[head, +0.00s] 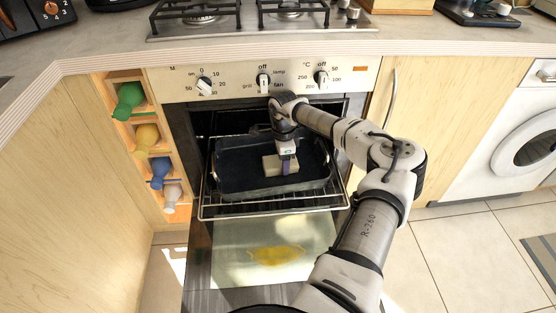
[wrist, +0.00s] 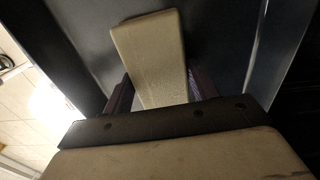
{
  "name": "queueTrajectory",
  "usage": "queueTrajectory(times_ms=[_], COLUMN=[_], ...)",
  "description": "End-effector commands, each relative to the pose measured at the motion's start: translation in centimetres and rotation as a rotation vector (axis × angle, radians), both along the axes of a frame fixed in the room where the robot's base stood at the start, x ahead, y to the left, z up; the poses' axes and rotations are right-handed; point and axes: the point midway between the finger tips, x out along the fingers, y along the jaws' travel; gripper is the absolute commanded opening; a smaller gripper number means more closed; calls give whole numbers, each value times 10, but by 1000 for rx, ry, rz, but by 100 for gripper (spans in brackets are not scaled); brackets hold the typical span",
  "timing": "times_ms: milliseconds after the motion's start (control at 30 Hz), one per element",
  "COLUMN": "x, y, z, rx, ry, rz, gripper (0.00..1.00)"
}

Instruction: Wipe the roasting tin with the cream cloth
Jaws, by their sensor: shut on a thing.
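The dark roasting tin (head: 232,180) sits on the pulled-out wire rack of the open oven in the head view. My gripper (head: 286,168) reaches down into the tin and is shut on the cream cloth (head: 272,165), a folded block. In the wrist view the cloth (wrist: 150,55) sticks out between the fingers, over the dark tin surface (wrist: 215,35). The cloth looks to be at or close to the tin's floor; I cannot tell whether it touches. Part of the tin is hidden behind my gripper and arm.
The wire rack (head: 275,208) juts out over the lowered oven door (head: 260,240), which has a yellow patch on its glass. Bottles in a wooden rack (head: 120,135) stand left. The hob (head: 250,15) and control panel (head: 285,80) are above. A washing machine (head: 510,150) is right.

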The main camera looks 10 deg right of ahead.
Motion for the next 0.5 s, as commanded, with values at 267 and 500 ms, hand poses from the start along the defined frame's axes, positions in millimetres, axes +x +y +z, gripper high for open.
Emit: queueTrajectory(times_ms=[267,500], x=[-1,-2], y=[-1,14], z=[-1,1], rx=[-1,0], ry=[2,2], rz=[-1,2], gripper=[37,37])
